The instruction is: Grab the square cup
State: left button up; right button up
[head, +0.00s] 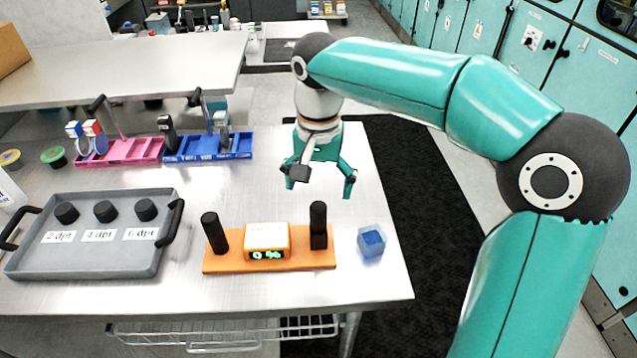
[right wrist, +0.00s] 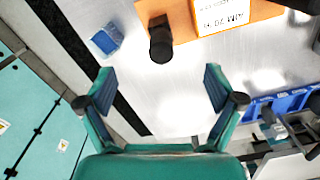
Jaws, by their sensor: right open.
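The square cup (head: 371,242) is a small clear, blue-tinted container on the table near its right front edge, right of the orange base. In the right wrist view the cup (right wrist: 105,40) shows at the upper left, beyond the fingertips. My right gripper (head: 320,182) is open and empty above the table, behind the cup and to its left in the head view. Its two fingers also show spread apart in the right wrist view (right wrist: 158,90). My left gripper is in neither view.
An orange base (head: 225,263) with two black posts and a digital display stands left of the cup. A grey tray (head: 90,263) with black knobs lies farther left. Blue (head: 240,148) and pink (head: 120,160) racks stand behind. The table's right edge is close to the cup.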

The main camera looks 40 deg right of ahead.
aim_at(372, 243)
jog(key=k, duration=1)
